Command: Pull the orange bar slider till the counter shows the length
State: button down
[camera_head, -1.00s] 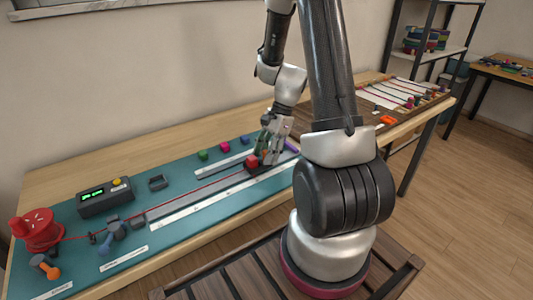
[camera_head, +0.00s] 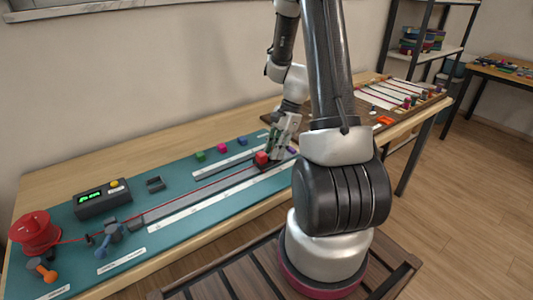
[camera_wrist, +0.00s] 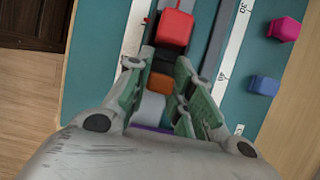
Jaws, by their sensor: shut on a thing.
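The orange bar (camera_wrist: 160,83) of the slider shows in the wrist view between the fingers of my gripper (camera_wrist: 157,66), which is shut on it. A red block (camera_head: 262,158) sits on the slider just ahead of my fingers; it also shows in the wrist view (camera_wrist: 175,26). The slider is near the right end of a long grey track (camera_head: 205,192). A red cord (camera_head: 190,187) runs back along the track from the slider. The counter (camera_head: 103,199), a dark box with a lit green display and a yellow button, stands at the left; its digits are too small to read.
A red spool (camera_head: 35,232) stands at the left end of the teal mat (camera_head: 180,232). A clamp-like blue-grey device (camera_head: 110,236) and an orange-knobbed lever (camera_head: 42,270) are near it. Green (camera_head: 200,156), magenta (camera_head: 222,147) and blue (camera_head: 242,141) cubes lie behind the track.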

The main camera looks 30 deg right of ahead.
jog(key=shift+d, duration=0.3)
jog(key=c, duration=1.2)
grip_release()
jog(key=shift+c, duration=0.2)
jog(key=v, duration=1.2)
